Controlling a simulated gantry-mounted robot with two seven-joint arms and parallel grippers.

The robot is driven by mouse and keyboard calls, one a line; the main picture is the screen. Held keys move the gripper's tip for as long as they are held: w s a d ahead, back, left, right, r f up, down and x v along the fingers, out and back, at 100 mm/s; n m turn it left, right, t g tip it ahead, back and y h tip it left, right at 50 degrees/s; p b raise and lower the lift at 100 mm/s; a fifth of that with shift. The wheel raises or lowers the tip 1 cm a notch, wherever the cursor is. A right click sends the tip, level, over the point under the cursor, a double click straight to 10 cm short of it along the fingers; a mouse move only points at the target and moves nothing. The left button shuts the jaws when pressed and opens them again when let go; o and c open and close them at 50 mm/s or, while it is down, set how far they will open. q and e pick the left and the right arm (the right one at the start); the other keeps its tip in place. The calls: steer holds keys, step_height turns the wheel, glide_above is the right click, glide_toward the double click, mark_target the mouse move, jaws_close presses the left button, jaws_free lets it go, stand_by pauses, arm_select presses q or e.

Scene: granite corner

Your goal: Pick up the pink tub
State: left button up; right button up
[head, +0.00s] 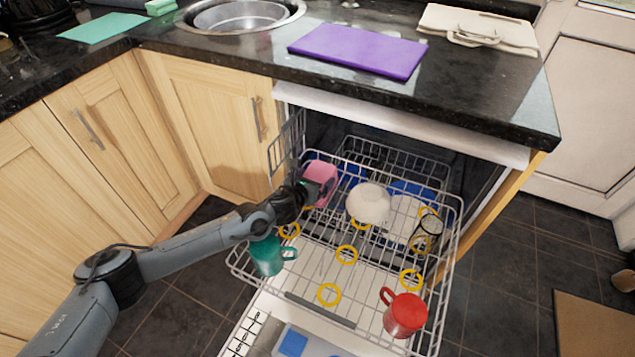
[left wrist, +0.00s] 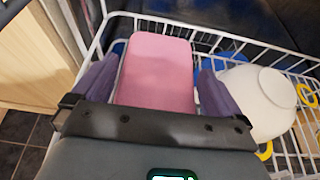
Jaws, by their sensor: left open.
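The pink tub (head: 320,176) stands in the back left part of the pulled-out dishwasher rack (head: 344,315). My left gripper (head: 314,190) is at the tub, coming in from the front left. In the left wrist view the tub (left wrist: 157,70) lies between the two purple-grey fingers of my left gripper (left wrist: 157,92). The fingers are spread, one on each side of the tub, with a narrow gap showing at the right finger. The tub's lower part is hidden by the gripper. My right gripper is not in view.
A white bowl (head: 369,203) sits just right of the tub, also close in the left wrist view (left wrist: 255,100). A teal mug (head: 267,256), a red mug (head: 405,314) and a glass (head: 426,236) stand in the rack. The granite counter (head: 480,85) overhangs behind.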

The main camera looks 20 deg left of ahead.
arm_select(q)
steer(key=shift+w+f, duration=0.25)
steer(key=shift+w, duration=0.3)
steer(key=shift+c, duration=0.2)
steer(key=c, duration=0.6)
steer(key=shift+r, duration=0.15)
